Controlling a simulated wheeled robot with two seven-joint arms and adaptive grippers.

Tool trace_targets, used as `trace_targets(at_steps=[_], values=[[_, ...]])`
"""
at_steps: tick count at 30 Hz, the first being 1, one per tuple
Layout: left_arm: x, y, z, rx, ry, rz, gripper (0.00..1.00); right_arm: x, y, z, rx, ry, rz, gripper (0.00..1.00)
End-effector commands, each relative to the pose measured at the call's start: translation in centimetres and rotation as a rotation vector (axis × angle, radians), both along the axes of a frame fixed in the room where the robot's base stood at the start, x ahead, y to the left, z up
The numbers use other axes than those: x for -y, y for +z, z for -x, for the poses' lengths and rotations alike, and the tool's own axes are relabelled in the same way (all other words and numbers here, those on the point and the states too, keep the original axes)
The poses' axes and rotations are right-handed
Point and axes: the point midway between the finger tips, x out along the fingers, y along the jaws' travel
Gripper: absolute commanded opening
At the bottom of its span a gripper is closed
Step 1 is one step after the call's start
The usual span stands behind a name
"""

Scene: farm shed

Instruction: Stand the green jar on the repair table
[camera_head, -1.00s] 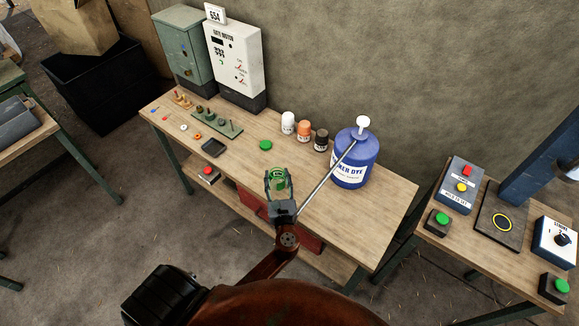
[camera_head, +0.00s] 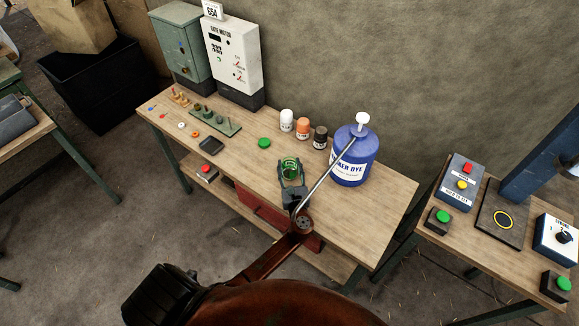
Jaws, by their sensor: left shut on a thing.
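The jar looks upright. It is over the front middle of the wooden repair table (camera_head: 345,220); I cannot tell whether its base touches the tabletop, as the gripper hides its lower part. My right gripper is not in view.
White (camera_head: 287,121), orange (camera_head: 303,128) and black (camera_head: 320,137) jars stand in a row behind. A big blue dye container (camera_head: 355,162) with a long spout stands right, its spout reaching close to my gripper. The tabletop's right end is clear.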

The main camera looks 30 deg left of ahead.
Motion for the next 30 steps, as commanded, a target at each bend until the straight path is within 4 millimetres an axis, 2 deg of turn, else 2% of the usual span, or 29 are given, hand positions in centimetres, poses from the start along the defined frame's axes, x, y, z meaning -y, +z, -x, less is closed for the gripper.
trace_targets(at_steps=[6, 7, 14, 24, 30], values=[[0.0, -0.3, 0.0, -0.001, 0.0, -0.001, 0.16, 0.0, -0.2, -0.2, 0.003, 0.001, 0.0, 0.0], [0.0, -0.3, 0.0, -0.001, 0.0, -0.001, 0.42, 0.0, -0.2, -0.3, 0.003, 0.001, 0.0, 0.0], [0.0, -0.2, 0.0, 0.0, 0.0, 0.0, 0.58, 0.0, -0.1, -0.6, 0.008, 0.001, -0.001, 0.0], [0.0, 0.2, 0.0, 0.001, 0.0, 0.001, 0.58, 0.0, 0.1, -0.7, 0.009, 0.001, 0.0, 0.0], [1.8, 0.0, 2.2, -0.002, 0.0, 0.002, 0.58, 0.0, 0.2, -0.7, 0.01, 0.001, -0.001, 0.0]])
